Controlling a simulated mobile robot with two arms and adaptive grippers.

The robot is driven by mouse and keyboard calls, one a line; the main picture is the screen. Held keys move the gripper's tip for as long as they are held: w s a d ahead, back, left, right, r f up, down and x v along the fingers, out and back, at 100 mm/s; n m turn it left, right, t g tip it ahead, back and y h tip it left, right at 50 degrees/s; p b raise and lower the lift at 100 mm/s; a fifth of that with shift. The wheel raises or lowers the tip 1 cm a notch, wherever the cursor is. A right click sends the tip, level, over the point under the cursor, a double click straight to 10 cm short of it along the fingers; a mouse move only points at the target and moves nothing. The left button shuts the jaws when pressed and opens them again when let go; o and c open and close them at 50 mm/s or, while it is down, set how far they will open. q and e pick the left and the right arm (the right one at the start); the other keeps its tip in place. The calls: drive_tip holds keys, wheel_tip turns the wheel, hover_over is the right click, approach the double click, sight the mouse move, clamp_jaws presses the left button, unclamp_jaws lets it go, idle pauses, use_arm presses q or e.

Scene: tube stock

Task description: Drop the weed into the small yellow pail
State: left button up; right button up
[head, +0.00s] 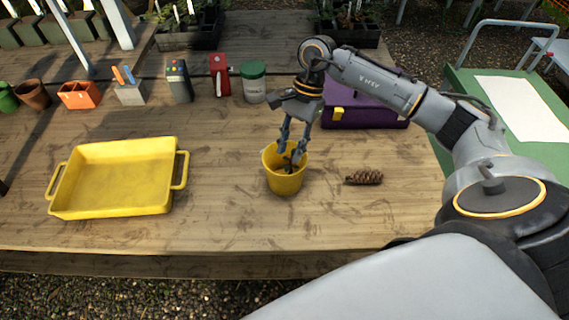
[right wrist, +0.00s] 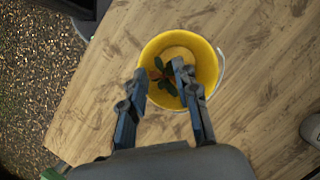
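The small yellow pail (head: 284,184) stands upright near the middle of the wooden table; it also shows in the right wrist view (right wrist: 208,66). My right gripper (head: 292,155) points down over the pail, with its fingertips at the pail's mouth. In the right wrist view the fingers (right wrist: 160,72) are apart. My left gripper is not in view.
A yellow tray (head: 115,180) lies left of the pail, and a pine cone (head: 365,177) lies close on its right. A purple box (head: 365,112) stands behind the arm. Pots, a white jar with green lid (head: 255,82) and other items line the back. The table front is clear.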

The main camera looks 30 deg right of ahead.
drive_tip(key=v, duration=1.2)
idle(0.4)
